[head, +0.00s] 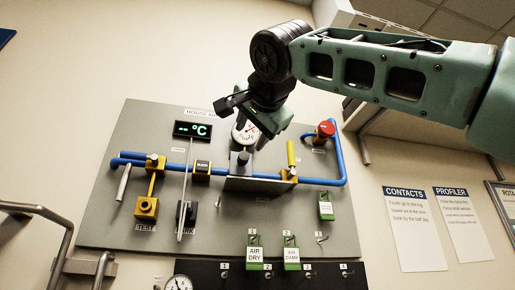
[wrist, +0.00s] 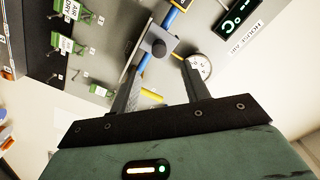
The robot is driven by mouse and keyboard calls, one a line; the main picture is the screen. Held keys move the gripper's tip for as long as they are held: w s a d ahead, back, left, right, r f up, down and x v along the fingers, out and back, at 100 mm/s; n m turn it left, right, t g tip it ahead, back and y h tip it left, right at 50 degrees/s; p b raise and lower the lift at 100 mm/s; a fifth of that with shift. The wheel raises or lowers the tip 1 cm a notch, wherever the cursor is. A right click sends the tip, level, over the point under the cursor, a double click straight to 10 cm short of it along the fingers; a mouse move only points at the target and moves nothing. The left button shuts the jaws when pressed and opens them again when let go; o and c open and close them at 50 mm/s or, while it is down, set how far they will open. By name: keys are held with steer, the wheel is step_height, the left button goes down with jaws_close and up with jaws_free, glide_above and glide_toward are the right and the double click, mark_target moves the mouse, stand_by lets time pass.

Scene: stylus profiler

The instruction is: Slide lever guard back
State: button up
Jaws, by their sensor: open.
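The lever guard (head: 256,186) is a grey plate with a dark knob (head: 240,160), in front of the blue pipe at the middle of the grey panel. In the wrist view the guard (wrist: 133,52) and its knob (wrist: 158,47) lie just beyond my fingertips. A yellow lever (head: 291,154) stands upright at the guard's right end; in the wrist view the lever (wrist: 152,97) shows between my fingers. My gripper (head: 251,143) is open and empty above the knob, in front of the gauge. In the wrist view the gripper (wrist: 160,68) has the knob beyond its gap, apart from both fingers.
The panel (head: 110,215) carries a °C display (head: 192,130), a round gauge (head: 252,131), a red knob (head: 325,129) and a yellow test fitting (head: 146,207). A thin upright rod (head: 184,200) stands left of the guard. Green tags (head: 254,252) hang below. A metal rail (head: 40,210) is at left.

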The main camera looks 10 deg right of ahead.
steer(key=s+b, duration=0.1)
steer(key=s, duration=0.4)
steer(key=shift+s, duration=0.15)
stand_by(0.3)
